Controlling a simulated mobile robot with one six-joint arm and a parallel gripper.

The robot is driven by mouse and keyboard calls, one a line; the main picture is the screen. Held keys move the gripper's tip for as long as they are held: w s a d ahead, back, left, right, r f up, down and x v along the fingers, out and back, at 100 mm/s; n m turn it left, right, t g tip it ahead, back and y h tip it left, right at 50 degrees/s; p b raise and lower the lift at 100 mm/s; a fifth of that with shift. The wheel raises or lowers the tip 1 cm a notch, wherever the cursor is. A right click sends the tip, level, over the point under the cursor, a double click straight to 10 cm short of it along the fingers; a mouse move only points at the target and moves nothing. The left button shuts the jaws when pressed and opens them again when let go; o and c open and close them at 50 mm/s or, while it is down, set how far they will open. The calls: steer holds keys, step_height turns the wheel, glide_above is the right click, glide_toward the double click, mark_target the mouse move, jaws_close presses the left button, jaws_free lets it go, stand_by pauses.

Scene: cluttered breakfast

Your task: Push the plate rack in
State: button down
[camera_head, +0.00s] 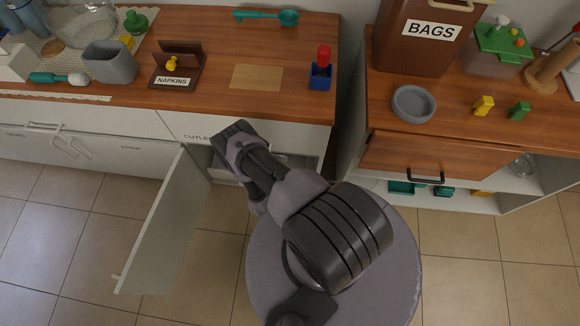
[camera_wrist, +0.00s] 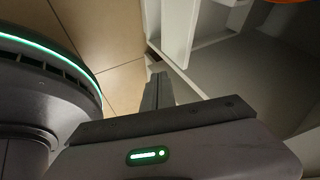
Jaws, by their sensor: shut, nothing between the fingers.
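My gripper (camera_wrist: 157,80) shows in the wrist view with its two dark fingers together and nothing between them. Its tips are close to a pale upright edge (camera_wrist: 178,35) at the opening of a cabinet. In the head view my arm reaches to the lower cabinet under the left counter and hides the fingertips. The cabinet door (camera_head: 165,225) stands open to the left. Inside, pale parts (camera_head: 278,160) show beside my arm. I cannot tell clearly which of them is the plate rack, or whether my fingers touch it.
The left counter (camera_head: 215,95) holds a napkin holder (camera_head: 178,70), a grey cup (camera_head: 110,62) and a blue block with a red top (camera_head: 320,75). The right counter has a grey bowl (camera_head: 414,103) and a brown BAGS box (camera_head: 420,45). Tiled floor (camera_head: 60,240) is clear at left.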

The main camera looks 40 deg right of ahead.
steer(key=w+d+f+b, duration=0.2)
steer(key=d+f+b, duration=0.1)
steer(key=d, duration=0.2)
steer(key=shift+w+d, duration=0.15)
steer(key=shift+w, duration=0.1)
